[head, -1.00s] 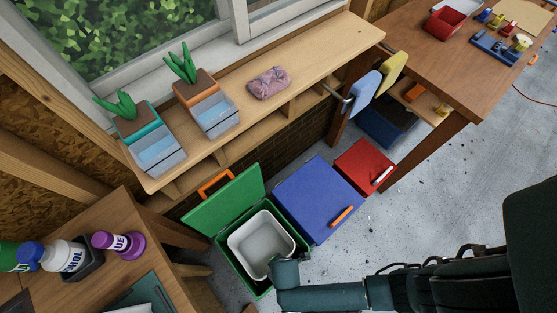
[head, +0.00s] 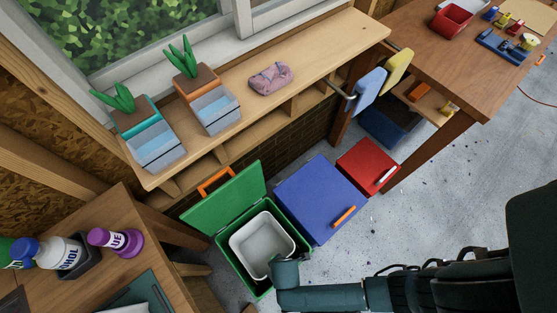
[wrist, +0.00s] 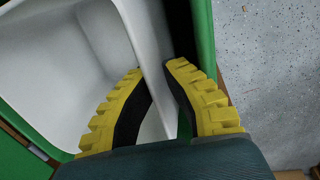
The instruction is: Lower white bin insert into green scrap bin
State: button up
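The green scrap bin (head: 226,265) stands on the floor below the window bench with its lid open and leaning back. The white bin insert (head: 262,237) is inside its opening, with its pale rim showing near the bin's top edge. In the wrist view the insert (wrist: 45,75) fills the left side, and the bin's green wall (wrist: 204,35) runs close along its outer side. My gripper (wrist: 158,68) has yellow ribbed fingers on either side of one insert wall, one inside and one outside, and appears closed on it. In the head view my arm hides the fingers.
A blue bin (head: 310,200) with an orange handle stands right beside the green one, with a red bin (head: 367,163) beyond. The bench (head: 300,70) overhangs behind. A side table (head: 110,210) with bottles is at the left. Grey floor (head: 430,200) is clear at the right.

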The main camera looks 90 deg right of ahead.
jog(key=o, duration=0.4)
jog(key=shift+d, duration=0.1)
jog(key=shift+s, duration=0.1)
jog(key=r, duration=0.8)
jog(key=a+r, duration=0.1)
jog(key=r, duration=0.3)
jog(key=shift+s+a, duration=0.1)
jog(key=shift+s, duration=0.2)
